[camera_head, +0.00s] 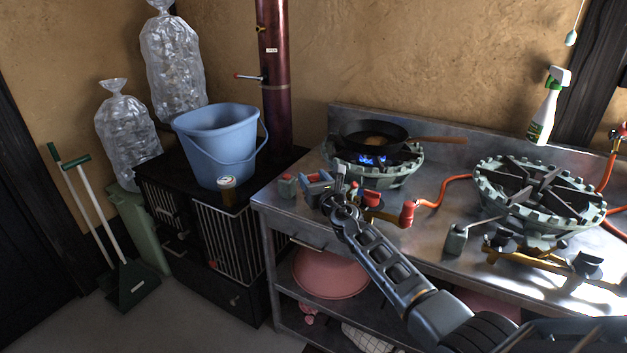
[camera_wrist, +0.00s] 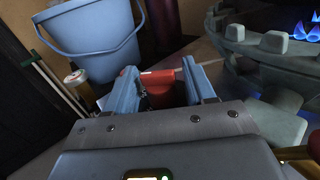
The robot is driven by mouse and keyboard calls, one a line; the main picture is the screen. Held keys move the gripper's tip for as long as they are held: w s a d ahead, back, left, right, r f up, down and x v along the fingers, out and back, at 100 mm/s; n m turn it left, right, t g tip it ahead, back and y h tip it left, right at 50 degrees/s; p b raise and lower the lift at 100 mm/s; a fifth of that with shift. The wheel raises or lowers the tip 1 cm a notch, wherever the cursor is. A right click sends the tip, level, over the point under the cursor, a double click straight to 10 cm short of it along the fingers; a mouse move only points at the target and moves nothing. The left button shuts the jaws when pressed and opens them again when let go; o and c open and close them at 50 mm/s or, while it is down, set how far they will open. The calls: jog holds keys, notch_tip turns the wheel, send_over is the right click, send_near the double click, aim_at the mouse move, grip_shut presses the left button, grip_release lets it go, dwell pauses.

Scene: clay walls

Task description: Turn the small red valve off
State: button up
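My gripper (camera_head: 319,181) is over the left end of the steel counter, just left of the lit burner. In the wrist view its two blue fingers (camera_wrist: 160,82) stand apart. A small red part (camera_wrist: 158,88) with a pale label shows in the gap between them; I cannot tell whether they touch it. A red handle (camera_head: 372,198) and a red hose fitting (camera_head: 407,213) are right of the gripper. Blue flame (camera_head: 372,160) burns under the black pan (camera_head: 372,135).
A blue bucket (camera_head: 218,140) and a small jar (camera_head: 228,190) stand on the black stove at the left. A second burner (camera_head: 540,195) without flame, an orange hose (camera_head: 445,188) and a spray bottle (camera_head: 545,110) are to the right. The counter front between the burners is partly clear.

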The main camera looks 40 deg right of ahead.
jog(key=c, duration=0.8)
jog(key=shift+o, duration=0.2)
jog(key=shift+m+h+p, duration=0.3)
jog(key=shift+h+p, duration=0.15)
jog(key=shift+h, duration=0.05)
jog(key=shift+r+m+g+h+p, duration=0.1)
jog(key=shift+m+g+h+p, duration=0.4)
jog(key=shift+h, duration=0.2)
jog(key=shift+m+g+h+p, duration=0.35)
jog(key=shift+m+g+h, duration=0.15)
jog(key=shift+m+h, duration=0.3)
jog(key=m+g+h, duration=0.1)
jog(key=h, duration=0.1)
jog(key=m+g+h+b, duration=0.1)
jog(key=g, duration=0.1)
jog(key=shift+f+m+h, duration=0.3)
jog(key=shift+m+h, duration=0.1)
jog(key=shift+s+d+m+g+h+b, duration=0.1)
jog(key=shift+d+m+g+h+b, duration=0.05)
jog(key=shift+m+g+h+b, duration=0.9)
jog(key=shift+g, duration=0.45)
